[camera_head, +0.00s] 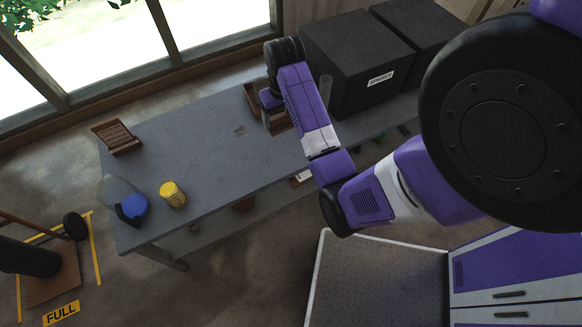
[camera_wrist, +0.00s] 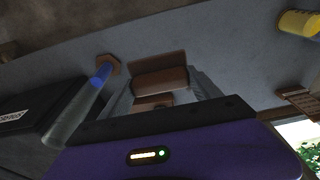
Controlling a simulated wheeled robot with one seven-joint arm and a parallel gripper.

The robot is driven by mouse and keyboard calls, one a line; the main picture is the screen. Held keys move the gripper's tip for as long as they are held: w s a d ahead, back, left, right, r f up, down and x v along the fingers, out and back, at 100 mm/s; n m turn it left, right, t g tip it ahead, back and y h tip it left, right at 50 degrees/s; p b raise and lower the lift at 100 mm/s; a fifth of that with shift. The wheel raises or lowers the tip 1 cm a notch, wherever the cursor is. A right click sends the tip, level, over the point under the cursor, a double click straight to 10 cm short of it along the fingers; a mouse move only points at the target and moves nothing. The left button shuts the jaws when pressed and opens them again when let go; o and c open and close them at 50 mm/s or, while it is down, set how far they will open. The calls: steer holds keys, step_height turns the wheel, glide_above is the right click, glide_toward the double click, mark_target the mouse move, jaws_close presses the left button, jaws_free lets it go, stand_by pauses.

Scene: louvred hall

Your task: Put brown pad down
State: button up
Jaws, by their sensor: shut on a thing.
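My gripper (camera_head: 268,116) points down over the grey table, at a brown open box (camera_head: 251,92). In the wrist view its two grey fingers (camera_wrist: 163,88) are shut on the brown pad (camera_wrist: 162,78), which sits between them. A brown upright face (camera_wrist: 157,60), seemingly the box wall, shows just beyond the pad. I cannot tell whether the pad touches the box or its floor. In the head view the pad is hidden by my gripper and arm.
Black boxes (camera_head: 355,55) and a clear cylinder (camera_head: 327,89) stand right of my gripper. A hexagonal brown piece (camera_wrist: 108,64) lies near the cylinder's blue end.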

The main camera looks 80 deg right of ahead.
steer(key=f, duration=0.6)
steer(key=f+b, duration=0.1)
steer(key=f, duration=1.3)
steer(key=shift+s+a+b, duration=0.1)
steer(key=shift+a+b, duration=0.15)
steer(key=shift+b, duration=0.05)
steer(key=shift+f, duration=0.2)
steer(key=o, duration=1.3)
steer(key=shift+r, duration=0.1)
